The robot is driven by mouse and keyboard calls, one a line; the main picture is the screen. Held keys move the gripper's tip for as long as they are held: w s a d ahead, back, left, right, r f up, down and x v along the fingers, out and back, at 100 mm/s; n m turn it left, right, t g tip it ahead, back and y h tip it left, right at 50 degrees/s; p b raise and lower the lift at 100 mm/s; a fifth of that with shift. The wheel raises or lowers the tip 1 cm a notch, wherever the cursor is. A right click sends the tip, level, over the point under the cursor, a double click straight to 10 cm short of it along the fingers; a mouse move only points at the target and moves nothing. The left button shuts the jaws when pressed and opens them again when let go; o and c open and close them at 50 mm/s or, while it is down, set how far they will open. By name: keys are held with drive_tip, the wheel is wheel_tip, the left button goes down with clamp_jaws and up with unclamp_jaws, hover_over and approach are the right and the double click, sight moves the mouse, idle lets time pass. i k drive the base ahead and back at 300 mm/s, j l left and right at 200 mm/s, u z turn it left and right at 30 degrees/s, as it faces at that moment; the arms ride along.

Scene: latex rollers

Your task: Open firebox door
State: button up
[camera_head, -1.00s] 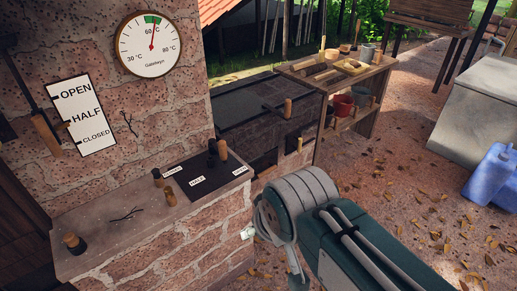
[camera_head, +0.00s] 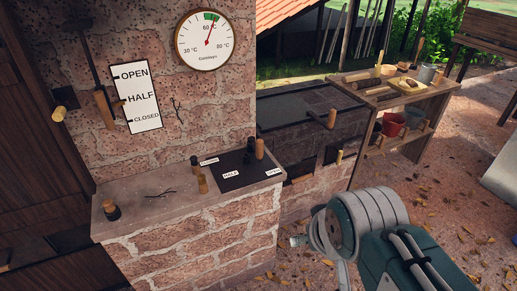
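I cannot tell for certain which part is the firebox door. Dark metal panels (camera_head: 305,166) sit low in the brick front below the black slab at centre right, with a wooden handle (camera_head: 339,157) at their right. At the far left, a dark wooden door (camera_head: 25,135) stands in the wall, with a round wooden knob (camera_head: 58,114) beside it. My arm reaches in from the lower right, in front of the brickwork. Of my gripper (camera_head: 298,241), only a small pale tip shows left of the arm; the rest is hidden.
A brick ledge (camera_head: 140,207) carries wooden-knobbed levers and a black plate with labels. Above it are a lever, an OPEN/HALF/CLOSED sign (camera_head: 137,97) and a thermometer (camera_head: 204,40). A wooden table (camera_head: 432,97) with pots stands at right. Leaf-strewn ground (camera_head: 470,185) lies open there.

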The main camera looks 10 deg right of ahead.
sight(274, 111)
drive_tip(key=i+j, duration=0.1)
drive_tip(key=i, duration=0.35)
drive_tip(key=i+j+z, duration=0.15)
drive_tip(key=i, duration=0.3)
